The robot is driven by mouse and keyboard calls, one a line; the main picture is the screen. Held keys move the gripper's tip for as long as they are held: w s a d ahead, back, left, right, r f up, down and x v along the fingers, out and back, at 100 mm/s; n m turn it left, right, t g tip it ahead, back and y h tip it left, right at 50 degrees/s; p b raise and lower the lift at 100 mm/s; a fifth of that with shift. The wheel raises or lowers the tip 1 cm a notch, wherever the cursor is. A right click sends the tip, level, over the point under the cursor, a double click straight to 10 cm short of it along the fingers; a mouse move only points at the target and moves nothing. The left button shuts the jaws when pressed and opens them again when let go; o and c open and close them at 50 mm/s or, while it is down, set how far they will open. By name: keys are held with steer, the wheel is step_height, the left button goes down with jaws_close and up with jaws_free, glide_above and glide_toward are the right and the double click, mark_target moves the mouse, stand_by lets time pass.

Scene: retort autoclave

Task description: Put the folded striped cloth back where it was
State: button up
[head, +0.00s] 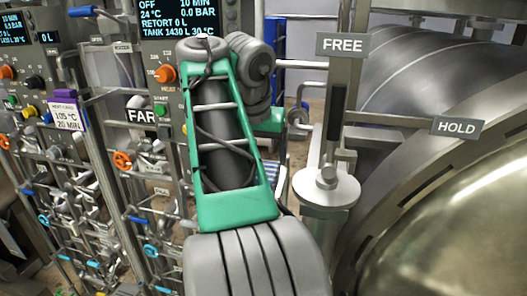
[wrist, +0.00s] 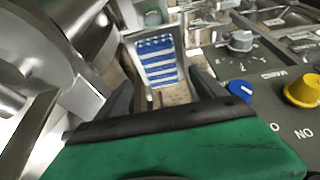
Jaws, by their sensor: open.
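The folded striped cloth (wrist: 157,58), blue and white, shows in the wrist view beyond my fingertips, within a pale frame or shelf. My gripper (wrist: 159,82) is open, with one dark finger on each side of the view below the cloth. The cloth looks farther away than the fingers, and no contact shows. In the head view my arm hides the gripper. A small blue-and-white striped patch (head: 284,178) shows beside my green arm link and may be part of the cloth.
In the wrist view a panel with a blue knob (wrist: 240,90) and yellow knob (wrist: 303,91) lies close on the right. In the head view, valves and pipes (head: 70,200) crowd the left. A large metal vessel (head: 460,220) and a HOLD sign (head: 459,126) stand right.

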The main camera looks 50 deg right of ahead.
steer(key=p+v, duration=0.4)
steer(key=v, duration=0.2)
steer(key=w+a+f+n+t, duration=0.1)
steer(key=w+a+f+n, duration=0.2)
steer(key=a+f, duration=0.25)
steer(key=w+a+f+n+y, duration=0.1)
steer(key=w+a+f+n, duration=0.2)
steer(key=a, duration=0.4)
steer(key=w+a+f+n+t, duration=0.1)
steer(key=w+a+f+n, duration=0.1)
steer(key=a+f+n, duration=0.3)
steer(key=s+a+f+n+y, duration=0.1)
steer(key=a+f, duration=0.4)
steer(key=a, duration=0.2)
steer(key=s+a+f+n+y, duration=0.1)
steer(key=s+a+f+y, duration=0.1)
steer(key=a+f, duration=0.2)
steer(key=a, duration=0.3)
steer(key=shift+f, duration=0.35)
